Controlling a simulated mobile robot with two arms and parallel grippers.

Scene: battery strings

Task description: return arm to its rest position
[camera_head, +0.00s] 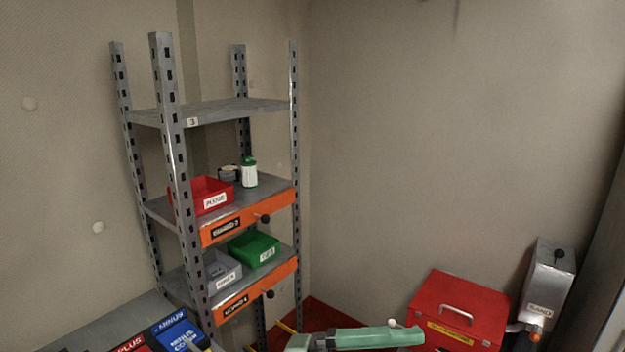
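Neither my left nor my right gripper can be made out in the head view. A pale green elongated part with a grey joint lies across the bottom edge, right of the middle. It may be a link of my own arm, but I cannot tell which arm. No fingertips show on it, and whatever is below the frame is hidden.
A grey metal shelf rack (168,120) stands at left with a red bin (185,202), a green bin (252,247) and a grey bin (222,280). A red box (455,310) is at lower right beside a grey wall unit (548,285). Blue and red boxes (180,330) are at lower left.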

